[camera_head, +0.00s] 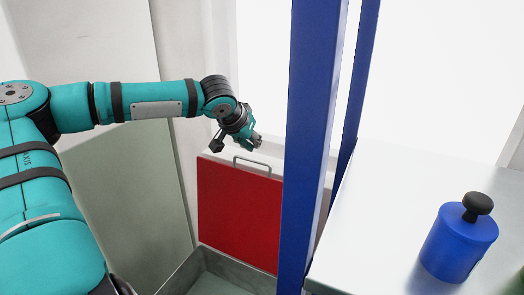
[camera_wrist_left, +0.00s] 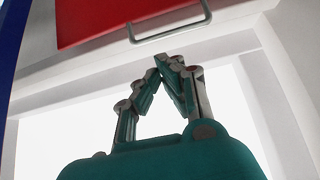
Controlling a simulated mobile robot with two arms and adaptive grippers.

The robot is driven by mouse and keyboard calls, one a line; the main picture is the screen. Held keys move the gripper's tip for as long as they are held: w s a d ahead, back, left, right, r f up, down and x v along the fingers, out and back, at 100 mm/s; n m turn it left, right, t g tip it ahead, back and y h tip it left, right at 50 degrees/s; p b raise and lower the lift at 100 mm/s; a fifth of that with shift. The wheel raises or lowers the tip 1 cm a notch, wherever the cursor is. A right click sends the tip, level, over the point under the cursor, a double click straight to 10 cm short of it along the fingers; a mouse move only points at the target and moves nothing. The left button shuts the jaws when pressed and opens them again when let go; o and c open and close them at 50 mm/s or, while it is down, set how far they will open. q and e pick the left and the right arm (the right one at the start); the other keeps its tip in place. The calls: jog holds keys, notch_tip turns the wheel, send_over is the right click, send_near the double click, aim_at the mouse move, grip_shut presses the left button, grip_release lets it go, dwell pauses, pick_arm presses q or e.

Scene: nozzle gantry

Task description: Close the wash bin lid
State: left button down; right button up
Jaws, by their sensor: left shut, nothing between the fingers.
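The wash bin lid is a red panel (camera_head: 238,215) that stands upright, raised, at the back of the grey bin (camera_head: 212,268). A grey bar handle (camera_head: 258,162) sits at its top edge. My left gripper (camera_head: 257,142) is shut and empty, just above and close to the handle, apart from it as far as I can tell. In the left wrist view the shut fingers (camera_wrist_left: 170,62) point toward the handle (camera_wrist_left: 168,32) and the red panel (camera_wrist_left: 105,18). My right gripper is not in view.
A blue post (camera_head: 308,130) stands right of the lid, with another behind it. A pale worktop (camera_head: 365,220) at the right carries a blue canister (camera_head: 458,243) with a black knob. A pale green panel (camera_head: 130,185) stands left of the bin.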

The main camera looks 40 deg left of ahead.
pick_arm(q)
jog(key=x, duration=0.8)
jog(key=shift+w+a+f+p, duration=0.15)
jog(key=shift+w+p, duration=0.15)
jog(key=shift+p, duration=0.05)
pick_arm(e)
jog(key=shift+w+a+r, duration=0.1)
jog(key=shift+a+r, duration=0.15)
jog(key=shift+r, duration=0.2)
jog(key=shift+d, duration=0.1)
